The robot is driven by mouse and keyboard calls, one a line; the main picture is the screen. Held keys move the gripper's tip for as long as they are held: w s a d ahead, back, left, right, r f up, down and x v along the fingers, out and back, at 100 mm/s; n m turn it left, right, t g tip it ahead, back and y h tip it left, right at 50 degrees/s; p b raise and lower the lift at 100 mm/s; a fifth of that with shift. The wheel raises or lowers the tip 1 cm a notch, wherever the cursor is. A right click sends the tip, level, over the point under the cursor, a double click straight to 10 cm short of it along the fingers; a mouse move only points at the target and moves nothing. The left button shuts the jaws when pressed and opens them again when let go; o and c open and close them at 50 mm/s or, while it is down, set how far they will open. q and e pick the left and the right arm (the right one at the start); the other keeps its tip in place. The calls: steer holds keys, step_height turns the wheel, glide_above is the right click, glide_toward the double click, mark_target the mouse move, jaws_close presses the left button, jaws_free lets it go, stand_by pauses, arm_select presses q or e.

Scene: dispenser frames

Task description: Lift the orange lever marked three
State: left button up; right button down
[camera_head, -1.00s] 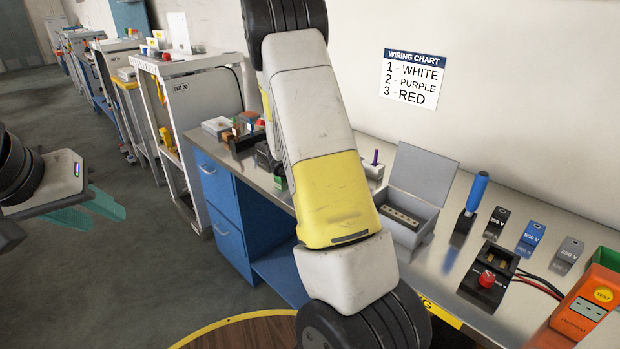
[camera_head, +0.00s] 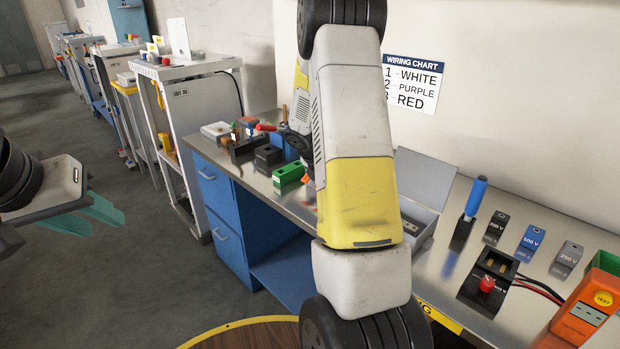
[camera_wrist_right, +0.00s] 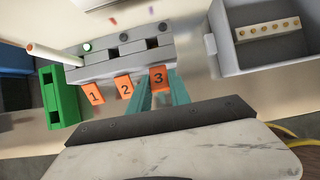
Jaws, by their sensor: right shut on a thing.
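In the right wrist view, three orange levers marked 1 (camera_wrist_right: 93,93), 2 (camera_wrist_right: 124,88) and 3 (camera_wrist_right: 158,78) stick out in a row from a grey block (camera_wrist_right: 110,64). My right gripper (camera_wrist_right: 159,88) is shut on the lever marked 3, its teal fingers on either side of it. Lever 3's label sits a little higher in the picture than the other two. In the head view my right arm hides this gripper and most of the block. My left gripper (camera_head: 96,211) is open and empty, over the floor at the far left.
A green slotted block (camera_wrist_right: 62,97) stands left of the levers, with a pale rod (camera_wrist_right: 52,54) near it. An open grey box (camera_wrist_right: 268,45) is to the right. A blue-handled lever (camera_head: 475,198) and an orange tester (camera_head: 585,305) stand farther right. A wiring chart (camera_head: 412,84) hangs behind.

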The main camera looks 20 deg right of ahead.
steer(key=c, duration=1.2)
jaws_free()
steer(key=v, duration=0.7)
steer(key=shift+a+r, duration=0.2)
steer(key=shift+r, duration=0.15)
